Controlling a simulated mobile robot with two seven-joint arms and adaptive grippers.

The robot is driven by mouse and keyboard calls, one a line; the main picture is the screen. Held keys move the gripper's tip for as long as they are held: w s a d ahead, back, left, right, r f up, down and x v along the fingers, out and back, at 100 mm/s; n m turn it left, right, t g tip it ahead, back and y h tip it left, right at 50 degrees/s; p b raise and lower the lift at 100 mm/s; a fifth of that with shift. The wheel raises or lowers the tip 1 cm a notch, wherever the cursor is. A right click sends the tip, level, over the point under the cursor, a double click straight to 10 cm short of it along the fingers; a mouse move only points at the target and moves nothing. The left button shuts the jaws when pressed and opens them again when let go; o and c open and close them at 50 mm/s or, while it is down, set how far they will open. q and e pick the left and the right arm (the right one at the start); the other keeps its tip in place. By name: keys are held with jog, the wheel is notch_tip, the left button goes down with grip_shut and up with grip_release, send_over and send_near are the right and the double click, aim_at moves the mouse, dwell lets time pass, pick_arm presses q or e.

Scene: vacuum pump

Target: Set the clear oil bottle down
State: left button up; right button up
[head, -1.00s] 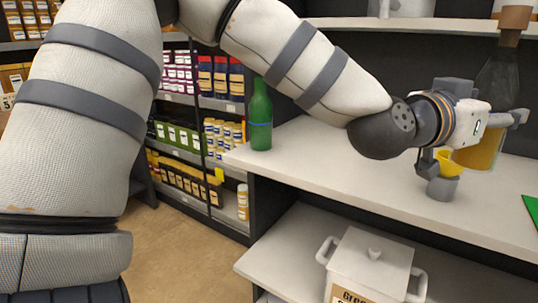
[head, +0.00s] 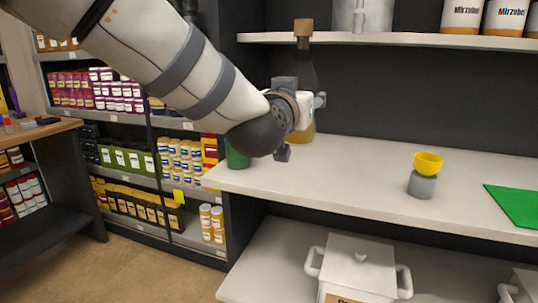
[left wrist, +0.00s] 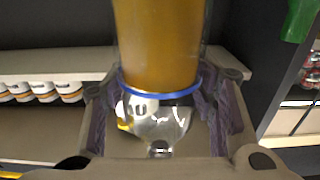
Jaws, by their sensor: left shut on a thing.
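The clear oil bottle (head: 301,138) has a brown stopper (head: 303,27), a dark-looking neck and amber oil at the bottom. It is upright above the left part of the white counter; I cannot tell whether its base touches. My left gripper (head: 312,103) is shut on it, and my arm hides part of it. In the left wrist view the amber part of the bottle (left wrist: 158,42) and a blue ring lie between the fingers (left wrist: 160,112). My right gripper is not in view.
A green bottle (head: 237,157) stands at the counter's left end, partly behind my arm. A grey cup with a yellow funnel (head: 428,163) and a green mat (head: 515,205) are farther right. The white counter (head: 360,170) is clear between. A white pot (head: 358,268) sits below.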

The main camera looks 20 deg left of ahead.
pick_arm(q)
jog(key=w+a+f+b, duration=0.1)
jog(key=w+a+f, duration=0.1)
jog(key=w+f, duration=0.1)
jog(key=w+a+f+b, duration=0.1)
jog(key=w+a+f, duration=0.1)
jog(key=f, duration=0.3)
jog(key=w+a+f+b, duration=0.1)
jog(key=w+a+f, duration=0.2)
jog(key=w+f, duration=0.1)
jog(key=shift+w+f, duration=0.2)
jog(key=shift+w, duration=0.3)
jog(key=shift+d+r, duration=0.1)
jog(key=shift+r, duration=0.05)
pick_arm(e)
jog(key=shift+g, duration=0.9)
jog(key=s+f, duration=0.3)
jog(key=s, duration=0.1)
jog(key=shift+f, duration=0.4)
pick_arm(q)
jog(key=o, duration=1.4)
jog(key=shift+f, duration=0.2)
jog(key=shift+s, duration=0.1)
